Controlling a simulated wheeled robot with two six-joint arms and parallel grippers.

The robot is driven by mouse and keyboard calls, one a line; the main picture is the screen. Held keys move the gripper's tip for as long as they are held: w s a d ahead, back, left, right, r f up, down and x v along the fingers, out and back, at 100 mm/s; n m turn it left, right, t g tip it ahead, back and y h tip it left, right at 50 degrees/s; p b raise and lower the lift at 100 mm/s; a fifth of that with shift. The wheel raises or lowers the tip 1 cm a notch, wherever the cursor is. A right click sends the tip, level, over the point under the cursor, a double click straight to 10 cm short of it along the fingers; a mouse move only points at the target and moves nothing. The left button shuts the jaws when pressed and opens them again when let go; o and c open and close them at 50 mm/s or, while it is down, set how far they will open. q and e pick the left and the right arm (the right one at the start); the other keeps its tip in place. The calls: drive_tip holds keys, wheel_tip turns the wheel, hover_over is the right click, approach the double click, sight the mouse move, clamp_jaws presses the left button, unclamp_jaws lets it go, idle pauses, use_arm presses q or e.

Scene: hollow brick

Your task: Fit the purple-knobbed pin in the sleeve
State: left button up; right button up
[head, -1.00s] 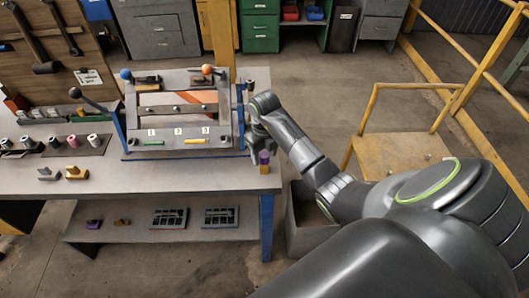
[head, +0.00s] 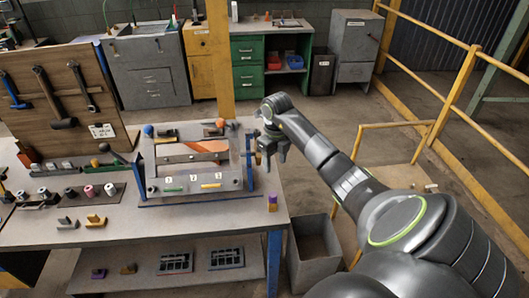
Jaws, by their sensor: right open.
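The purple-knobbed pin (head: 272,197) stands upright near the right edge of the workbench (head: 235,222). Its purple knob sits on top of a small orange-yellow piece (head: 272,208) that may be the sleeve; the pin's shaft is not visible, and how deep it sits cannot be told. My right gripper (head: 273,160) is open and empty, fingers pointing down, above and behind the pin and clear of it. It is beside the right side of the blue-framed fixture. My left gripper is out of view.
The blue-framed fixture (head: 146,172) with numbered slots stands on the bench left of my right gripper. Several small parts and a dark strip of pegs (head: 70,195) lie at left. A grey bin (head: 313,262) stands on the floor, right of the bench, near a yellow railing (head: 480,80).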

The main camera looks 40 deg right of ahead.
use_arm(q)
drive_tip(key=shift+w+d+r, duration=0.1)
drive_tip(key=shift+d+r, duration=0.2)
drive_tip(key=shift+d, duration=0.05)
use_arm(e)
drive_tip(key=shift+r, duration=0.65)
